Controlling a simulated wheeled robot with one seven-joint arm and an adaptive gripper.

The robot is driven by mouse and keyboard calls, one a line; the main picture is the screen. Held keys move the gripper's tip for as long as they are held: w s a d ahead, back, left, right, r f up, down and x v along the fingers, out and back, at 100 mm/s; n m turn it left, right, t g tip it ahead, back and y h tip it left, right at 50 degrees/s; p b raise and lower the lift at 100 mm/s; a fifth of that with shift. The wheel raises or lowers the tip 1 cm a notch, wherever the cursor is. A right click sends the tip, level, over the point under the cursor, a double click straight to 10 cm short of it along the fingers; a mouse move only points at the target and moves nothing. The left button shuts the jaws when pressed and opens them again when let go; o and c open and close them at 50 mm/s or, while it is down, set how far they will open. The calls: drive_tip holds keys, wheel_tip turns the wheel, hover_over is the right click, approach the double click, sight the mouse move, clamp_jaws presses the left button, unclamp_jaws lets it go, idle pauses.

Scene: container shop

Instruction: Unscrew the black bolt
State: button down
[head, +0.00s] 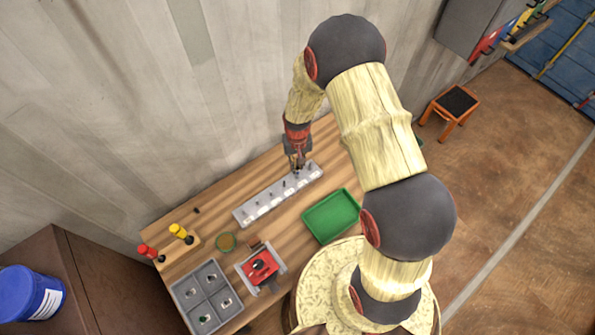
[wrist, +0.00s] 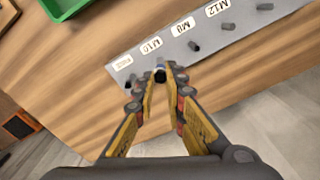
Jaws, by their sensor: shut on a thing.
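A pale grey strip (head: 244,217) with several upright dark bolts lies along the wooden table; it also shows in the wrist view (wrist: 209,45) with white labels beside the bolts. My gripper (head: 297,165) points down at the strip's far right part. In the wrist view my gripper (wrist: 160,84) has its yellow-sided fingers closed together around a small black bolt (wrist: 160,75) in the strip's row. The fingertips hide the lower part of this bolt, so I cannot tell how deep it sits. Other dark bolts (wrist: 193,46) stand apart from the fingers.
A green tray (head: 332,216) lies right of the strip. The wall runs behind the table.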

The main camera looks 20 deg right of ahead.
sight(297, 167)
drive_tip(key=shift+r+p, duration=1.5)
drive_tip(key=shift+r, duration=1.3)
